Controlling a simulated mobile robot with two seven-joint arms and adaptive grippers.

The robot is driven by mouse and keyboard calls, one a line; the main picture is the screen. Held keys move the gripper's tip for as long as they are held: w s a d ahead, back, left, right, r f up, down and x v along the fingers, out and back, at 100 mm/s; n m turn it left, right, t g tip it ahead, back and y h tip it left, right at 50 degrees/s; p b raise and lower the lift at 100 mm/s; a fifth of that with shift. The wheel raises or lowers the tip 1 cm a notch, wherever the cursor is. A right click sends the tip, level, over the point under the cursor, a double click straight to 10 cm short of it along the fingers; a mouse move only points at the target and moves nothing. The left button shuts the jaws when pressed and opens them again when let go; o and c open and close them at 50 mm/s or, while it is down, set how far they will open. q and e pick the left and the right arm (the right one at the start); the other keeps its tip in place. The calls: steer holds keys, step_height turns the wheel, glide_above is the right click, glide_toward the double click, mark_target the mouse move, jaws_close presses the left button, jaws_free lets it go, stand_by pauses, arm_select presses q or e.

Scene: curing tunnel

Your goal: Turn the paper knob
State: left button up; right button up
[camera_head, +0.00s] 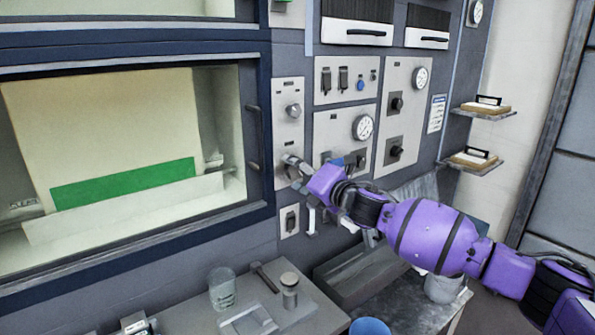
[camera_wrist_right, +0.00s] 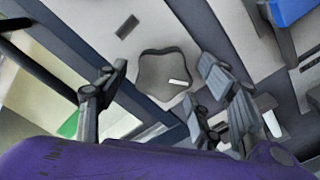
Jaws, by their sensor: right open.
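A dark grey, lobed knob (camera_wrist_right: 164,80) with a small white mark sits on the light panel in the right wrist view. I cannot read its label, so I cannot tell whether it is the paper knob. My right gripper (camera_wrist_right: 158,88) is open, with fingers on either side of this knob; contact is not clear. In the head view my right gripper (camera_head: 291,168) is at the lower part of the narrow panel (camera_head: 288,133) beside the window and hides what is behind it. A round grey knob (camera_head: 293,111) shows higher on that panel. My left gripper is not in view.
The dark window frame (camera_head: 262,130) borders the panel on the left. Behind the window is a cream sheet (camera_head: 105,125) with a green band. Dark knobs (camera_head: 396,104) and gauges (camera_head: 363,127) fill panels to the right. A glass beaker (camera_head: 222,290) stands on the bench below.

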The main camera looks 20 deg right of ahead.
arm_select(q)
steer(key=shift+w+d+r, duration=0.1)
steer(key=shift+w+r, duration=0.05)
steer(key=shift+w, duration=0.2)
arm_select(e)
steer(key=shift+w, duration=0.1)
steer(key=shift+c, duration=0.2)
steer(key=c, duration=0.9)
steer(key=shift+c, duration=0.8)
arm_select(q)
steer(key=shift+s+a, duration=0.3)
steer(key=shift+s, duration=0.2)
arm_select(e)
steer(key=shift+r, duration=0.1)
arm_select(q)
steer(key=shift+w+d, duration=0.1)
